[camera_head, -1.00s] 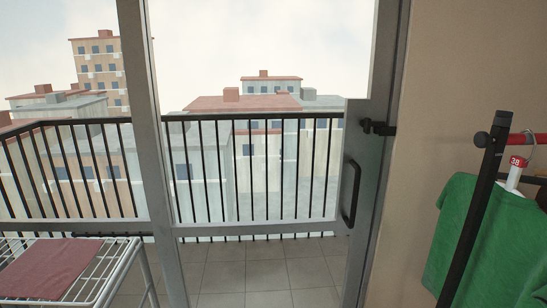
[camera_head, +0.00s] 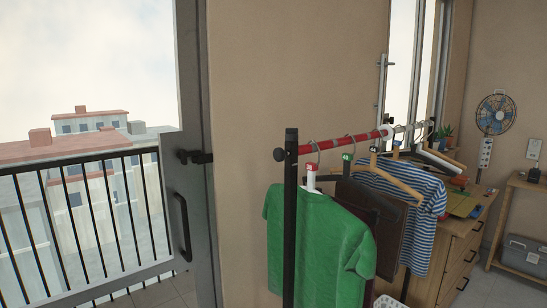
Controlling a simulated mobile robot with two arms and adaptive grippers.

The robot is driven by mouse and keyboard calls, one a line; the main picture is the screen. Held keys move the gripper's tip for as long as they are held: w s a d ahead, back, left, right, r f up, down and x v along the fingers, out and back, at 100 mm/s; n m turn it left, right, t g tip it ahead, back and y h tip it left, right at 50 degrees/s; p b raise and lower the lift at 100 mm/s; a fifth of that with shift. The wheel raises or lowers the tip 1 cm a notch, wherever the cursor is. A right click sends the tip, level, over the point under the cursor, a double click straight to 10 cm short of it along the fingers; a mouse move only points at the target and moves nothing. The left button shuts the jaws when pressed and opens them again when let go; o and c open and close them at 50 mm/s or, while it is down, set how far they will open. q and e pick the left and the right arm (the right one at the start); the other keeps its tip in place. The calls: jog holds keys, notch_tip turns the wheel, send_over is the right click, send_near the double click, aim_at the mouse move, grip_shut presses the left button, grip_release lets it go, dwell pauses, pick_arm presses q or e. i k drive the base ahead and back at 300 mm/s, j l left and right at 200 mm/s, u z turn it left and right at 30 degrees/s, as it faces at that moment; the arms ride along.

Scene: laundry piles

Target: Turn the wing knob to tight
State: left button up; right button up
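A dark round knob (camera_head: 279,155) sticks out on the left side of the clothes rack's black post (camera_head: 291,200), near its top. It may be the wing knob, but it is too small to tell its shape or whether it is tight. A black latch (camera_head: 195,157) sits on the balcony door frame to its left. Neither of my grippers is in view.
A green shirt (camera_head: 315,240), a dark garment and a striped shirt (camera_head: 410,190) hang from the red rail (camera_head: 340,143). A wooden dresser (camera_head: 455,240) and a fan (camera_head: 495,113) are further right. The balcony door (camera_head: 205,240) is at left.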

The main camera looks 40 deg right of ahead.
aim_at(292, 134)
jog(key=z, duration=1.7)
